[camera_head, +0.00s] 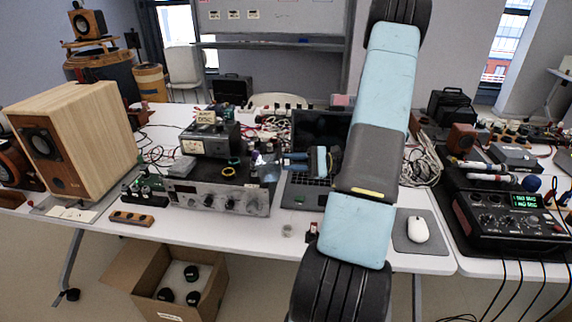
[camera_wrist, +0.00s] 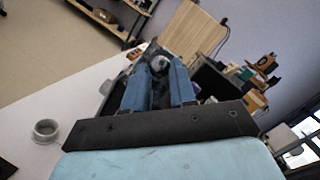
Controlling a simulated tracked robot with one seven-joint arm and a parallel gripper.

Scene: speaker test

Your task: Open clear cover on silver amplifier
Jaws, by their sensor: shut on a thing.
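The silver amplifier (camera_head: 215,197) stands on the white table, its row of knobs facing me. A clear, faintly bluish cover (camera_head: 268,172) shows at its right end; its edges are hard to make out. My gripper (camera_head: 284,160) comes in from the right, its blue fingertips at this end of the amplifier. In the wrist view my gripper (camera_wrist: 160,68) has a dark part with a round, pale-rimmed knob between or just beyond its fingers. The gripper is shut on what looks like the clear cover; the grasp itself is mostly hidden.
A black meter box (camera_head: 210,140) sits on the amplifier. A wooden speaker (camera_head: 75,140) stands left. An open laptop (camera_head: 312,185) is right, partly behind my arm. A mouse (camera_head: 418,229) and a black mixer (camera_head: 510,215) lie farther right. A tape roll (camera_wrist: 46,131) lies on bare table.

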